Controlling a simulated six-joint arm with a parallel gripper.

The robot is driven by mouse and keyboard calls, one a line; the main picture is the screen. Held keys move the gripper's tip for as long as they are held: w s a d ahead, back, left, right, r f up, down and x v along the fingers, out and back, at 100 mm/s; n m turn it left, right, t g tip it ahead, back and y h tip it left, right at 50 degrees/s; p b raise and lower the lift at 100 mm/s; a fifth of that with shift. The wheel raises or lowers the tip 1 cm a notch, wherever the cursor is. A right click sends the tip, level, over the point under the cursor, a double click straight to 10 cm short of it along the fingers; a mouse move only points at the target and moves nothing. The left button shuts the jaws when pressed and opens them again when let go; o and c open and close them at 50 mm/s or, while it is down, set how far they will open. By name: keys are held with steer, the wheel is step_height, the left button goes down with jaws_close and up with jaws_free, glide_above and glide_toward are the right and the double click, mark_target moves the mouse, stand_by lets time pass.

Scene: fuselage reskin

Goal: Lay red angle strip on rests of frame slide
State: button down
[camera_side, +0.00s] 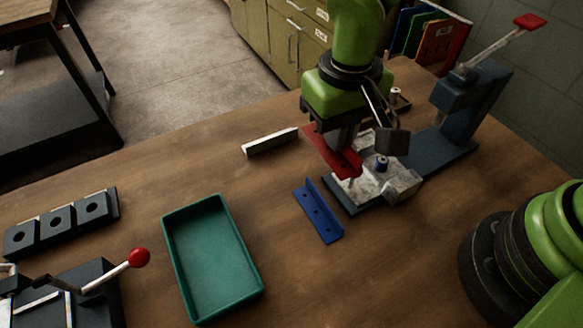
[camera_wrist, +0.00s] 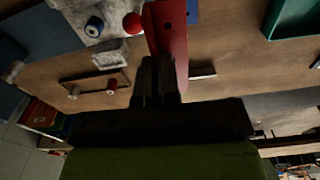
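The red angle strip (camera_side: 338,158) is held by my gripper (camera_side: 340,142) above the work area, beside and partly over the metal fixture. In the wrist view my gripper's fingers (camera_wrist: 158,82) are closed on one end of the red strip (camera_wrist: 168,28). The fixture, which looks like the frame slide (camera_side: 372,187), is a pale metal block on a dark blue base with a small blue-ringed post. It also shows in the wrist view (camera_wrist: 95,12). The strip and gripper hide part of it, and I cannot make out the rests. A gap between strip and fixture is hard to judge.
A blue angle strip (camera_side: 318,211) lies left of the fixture. A pale bar (camera_side: 269,141) lies behind it. A lever press (camera_side: 462,110) stands at the right. A green tray (camera_side: 168,248), a block with holes (camera_side: 62,222) and a red-knobbed clamp (camera_side: 138,257) are at the left.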

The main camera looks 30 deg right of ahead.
steer(key=s+d, duration=0.2)
steer(key=d, duration=0.8)
steer(key=shift+d+r, duration=0.25)
steer(key=shift+r, duration=0.2)
steer(key=shift+f, duration=2.8)
steer(key=shift+f, duration=0.7)
steer(key=c, duration=1.3)
jaws_free()
steer(key=shift+o, duration=0.2)
